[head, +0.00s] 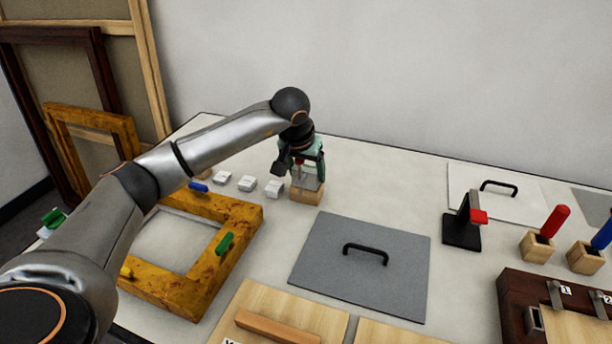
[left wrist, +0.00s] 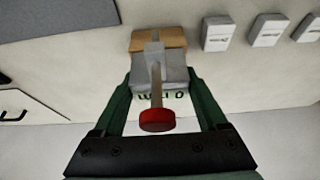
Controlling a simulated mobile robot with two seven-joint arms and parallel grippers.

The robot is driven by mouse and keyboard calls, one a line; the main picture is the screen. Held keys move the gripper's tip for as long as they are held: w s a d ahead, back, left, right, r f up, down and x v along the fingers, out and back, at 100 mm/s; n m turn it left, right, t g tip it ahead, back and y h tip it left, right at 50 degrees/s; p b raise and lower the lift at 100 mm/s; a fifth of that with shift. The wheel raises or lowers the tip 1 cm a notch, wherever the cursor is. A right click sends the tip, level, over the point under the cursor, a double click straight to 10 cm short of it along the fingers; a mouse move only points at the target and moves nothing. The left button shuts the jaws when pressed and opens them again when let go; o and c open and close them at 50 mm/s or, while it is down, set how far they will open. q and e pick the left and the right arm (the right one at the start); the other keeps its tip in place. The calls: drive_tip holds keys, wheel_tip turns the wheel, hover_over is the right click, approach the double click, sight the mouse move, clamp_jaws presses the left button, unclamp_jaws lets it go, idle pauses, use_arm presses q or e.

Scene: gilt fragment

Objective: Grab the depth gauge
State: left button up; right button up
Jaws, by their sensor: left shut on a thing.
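The depth gauge has a red round cap, a thin rod and a grey body; in the left wrist view the gauge (left wrist: 157,119) points its cap towards the camera. In the head view the gauge (head: 299,163) shows between the green fingers of my left gripper (head: 308,172). In the left wrist view the gripper (left wrist: 162,88) has one finger on each side of the grey body and is shut on the gauge. A small wooden block (head: 306,195) is under the gauge; it also shows in the left wrist view (left wrist: 143,40). I cannot tell whether gauge and block touch.
Several white labelled blocks (head: 247,183) stand left of the wooden block. A gilt frame (head: 202,293) with coloured clamps lies at front left. A grey panel with a black handle (head: 318,257) lies in front. A black stand (head: 461,229) is at right. Table around the wooden block is fairly clear.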

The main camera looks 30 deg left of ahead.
use_arm(q)
drive_tip(key=c, duration=0.6)
drive_tip(key=shift+r, duration=0.1)
